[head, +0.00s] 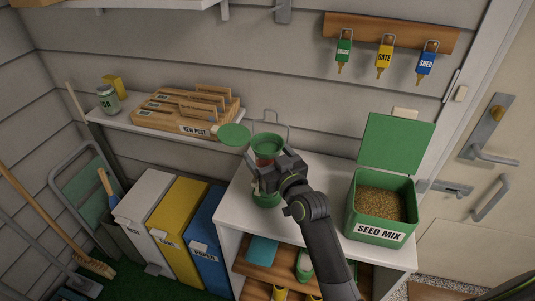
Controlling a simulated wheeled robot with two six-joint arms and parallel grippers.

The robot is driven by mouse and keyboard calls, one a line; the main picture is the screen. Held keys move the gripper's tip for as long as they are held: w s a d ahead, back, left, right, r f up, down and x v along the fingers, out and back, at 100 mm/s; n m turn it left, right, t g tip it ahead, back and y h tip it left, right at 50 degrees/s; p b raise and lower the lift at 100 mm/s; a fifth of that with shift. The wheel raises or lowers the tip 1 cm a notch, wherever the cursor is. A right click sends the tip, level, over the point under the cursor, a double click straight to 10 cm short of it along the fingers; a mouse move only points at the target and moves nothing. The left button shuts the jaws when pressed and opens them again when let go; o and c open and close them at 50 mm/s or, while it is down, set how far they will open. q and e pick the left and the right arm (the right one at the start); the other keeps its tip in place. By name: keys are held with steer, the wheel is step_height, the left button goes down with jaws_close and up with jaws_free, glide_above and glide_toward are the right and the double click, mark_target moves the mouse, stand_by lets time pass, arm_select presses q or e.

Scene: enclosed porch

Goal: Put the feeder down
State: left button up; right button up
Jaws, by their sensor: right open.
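The feeder (267,143) has a green funnel-like top, a reddish-brown part just below it, and a green base low on the white cabinet top. A round green lid stands open to its left, and a thin wire loop rises behind it. It looks upright near the cabinet's back left, its base seemingly on the surface. My right gripper (268,179) is open at the feeder's middle and hides much of its body. I cannot tell whether the fingers touch it. My left gripper is not in view.
An open green seed mix bin (380,233) stands at the right of the white cabinet top (323,181). A wall shelf (165,133) with a wooden letter box is at the left. White, yellow and blue bins (207,235) stand below it. Clear surface lies between feeder and seed bin.

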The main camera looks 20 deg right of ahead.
steer(key=shift+r, duration=0.15)
steer(key=shift+s, duration=0.25)
steer(key=s+d+b, duration=0.2)
steer(key=s+b, duration=0.1)
steer(key=s, duration=0.8)
steer(key=shift+s+d, duration=0.15)
